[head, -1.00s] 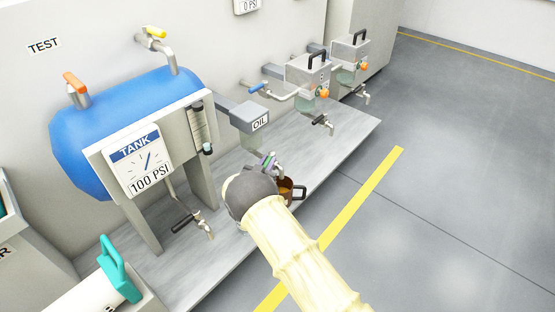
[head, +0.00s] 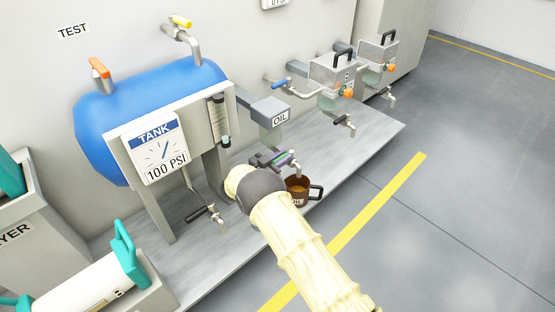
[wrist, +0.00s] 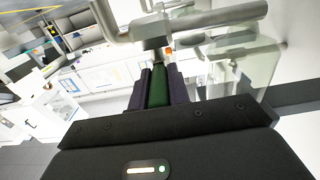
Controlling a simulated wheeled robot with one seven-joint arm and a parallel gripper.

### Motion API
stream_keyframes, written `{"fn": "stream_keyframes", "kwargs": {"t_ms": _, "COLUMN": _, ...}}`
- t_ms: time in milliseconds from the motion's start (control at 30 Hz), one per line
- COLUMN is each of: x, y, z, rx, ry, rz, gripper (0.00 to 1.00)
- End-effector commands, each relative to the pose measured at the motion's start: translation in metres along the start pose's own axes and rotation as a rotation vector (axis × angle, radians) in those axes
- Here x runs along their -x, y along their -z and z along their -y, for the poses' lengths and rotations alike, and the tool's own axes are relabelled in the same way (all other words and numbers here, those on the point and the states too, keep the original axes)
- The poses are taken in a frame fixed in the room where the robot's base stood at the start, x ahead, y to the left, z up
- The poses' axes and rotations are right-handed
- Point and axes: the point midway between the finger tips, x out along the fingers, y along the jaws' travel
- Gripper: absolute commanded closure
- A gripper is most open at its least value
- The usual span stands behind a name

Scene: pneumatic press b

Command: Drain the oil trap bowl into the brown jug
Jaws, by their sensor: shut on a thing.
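The oil trap is a grey box labelled OIL (head: 262,110) on the wall bench, with a clear bowl (head: 271,137) under it. In the wrist view the clear bowl (wrist: 243,68) is to the right of my fingers. The brown jug (head: 298,193) stands on the bench below, with amber liquid inside and its handle to the right. My gripper (head: 280,160) is above the jug, beside the bowl's drain tap. In the wrist view my gripper (wrist: 160,88) is shut on a green lever (wrist: 159,88), beneath a metal pipe. The tap's outlet is partly hidden.
A blue tank (head: 150,115) with a gauge reading 100 PSI stands left, with a drain tap (head: 213,216) below it. Two grey filter units (head: 334,72) with taps stand right. The bench front edge and yellow floor line are near my arm.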

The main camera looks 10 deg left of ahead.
Motion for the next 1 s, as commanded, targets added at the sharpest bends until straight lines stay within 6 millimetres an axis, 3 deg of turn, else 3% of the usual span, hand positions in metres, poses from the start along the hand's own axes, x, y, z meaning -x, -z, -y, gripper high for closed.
{"fn": "stream_keyframes", "kwargs": {"t_ms": 267, "x": 0.002, "y": -0.001, "z": 0.000, "rx": -0.001, "ry": 0.000, "rz": 0.004, "gripper": 1.00}}
{"fn": "stream_keyframes", "kwargs": {"t_ms": 300, "x": 0.002, "y": -0.001, "z": 0.000, "rx": -0.001, "ry": 0.000, "rz": 0.004, "gripper": 0.76}}
{"fn": "stream_keyframes", "kwargs": {"t_ms": 400, "x": 0.001, "y": -0.001, "z": 0.000, "rx": -0.001, "ry": 0.000, "rz": 0.003, "gripper": 0.60}}
{"fn": "stream_keyframes", "kwargs": {"t_ms": 767, "x": 0.001, "y": 0.005, "z": 0.001, "rx": -0.001, "ry": 0.001, "rz": 0.001, "gripper": 0.60}}
{"fn": "stream_keyframes", "kwargs": {"t_ms": 1000, "x": 0.002, "y": 0.035, "z": 0.001, "rx": -0.002, "ry": 0.001, "rz": 0.001, "gripper": 0.60}}
